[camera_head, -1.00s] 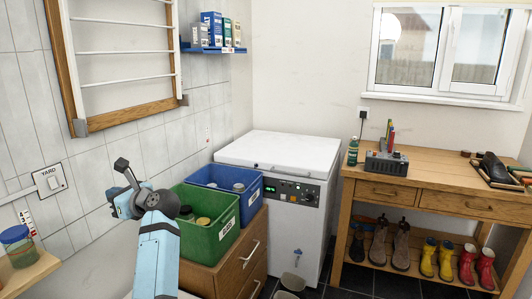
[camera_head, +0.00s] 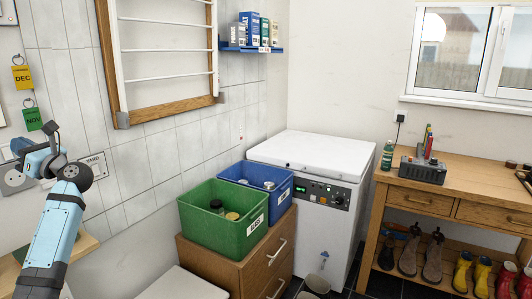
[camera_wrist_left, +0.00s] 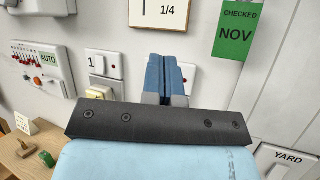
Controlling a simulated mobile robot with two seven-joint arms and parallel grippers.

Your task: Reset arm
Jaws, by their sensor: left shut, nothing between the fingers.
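My left gripper (camera_head: 20,148) is at the left edge of the head view, in front of the white tiled wall and close to the wall fittings. Its arm comes up from the bottom left. In the left wrist view the two blue fingers (camera_wrist_left: 168,76) are together with nothing between them. They point at the wall, with white switches (camera_wrist_left: 103,65) and a green CHECKED NOV tag (camera_wrist_left: 236,32) beyond. My right gripper is not in view.
A small wooden shelf (camera_head: 88,245) lies beside the left forearm. A green crate (camera_head: 207,237) and blue crate (camera_head: 236,173) stand on a wooden cabinet (camera_head: 257,270). A white chest appliance (camera_head: 310,155) and a workbench (camera_head: 465,180) are to the right.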

